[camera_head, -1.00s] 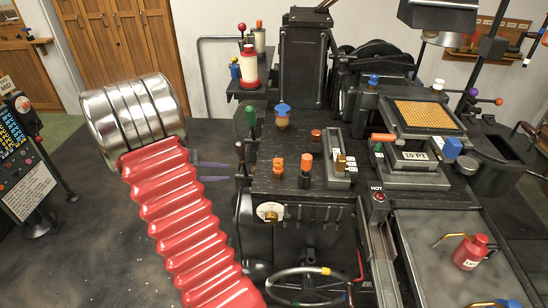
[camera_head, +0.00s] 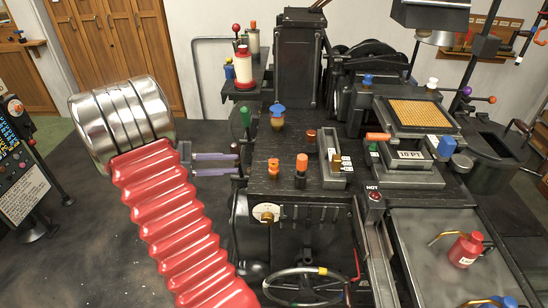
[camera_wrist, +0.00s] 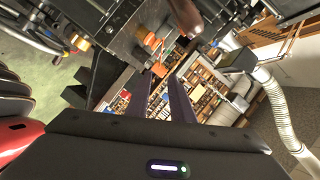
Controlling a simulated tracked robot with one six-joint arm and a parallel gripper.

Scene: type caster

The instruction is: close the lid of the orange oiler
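Two small orange-topped fittings stand near the front of the black machine deck: a short orange one (camera_head: 273,168) and a taller dark one with an orange cap (camera_head: 301,163). I cannot tell for certain which is the orange oiler, or how its lid stands. My gripper (camera_head: 237,161) is left of both and apart from them, its two purple fingers pointing right at the machine's left edge. The fingers are apart and empty. In the wrist view, my gripper (camera_wrist: 160,80) has an orange piece (camera_wrist: 159,69) showing beyond the gap between the fingertips.
A blue-topped copper-coloured fitting (camera_head: 278,120) stands farther back on the deck. A green-handled lever (camera_head: 246,117) rises at the deck's left edge near my fingers. A handwheel (camera_head: 305,286) is below the front, and a red can (camera_head: 466,250) sits on the tray at right.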

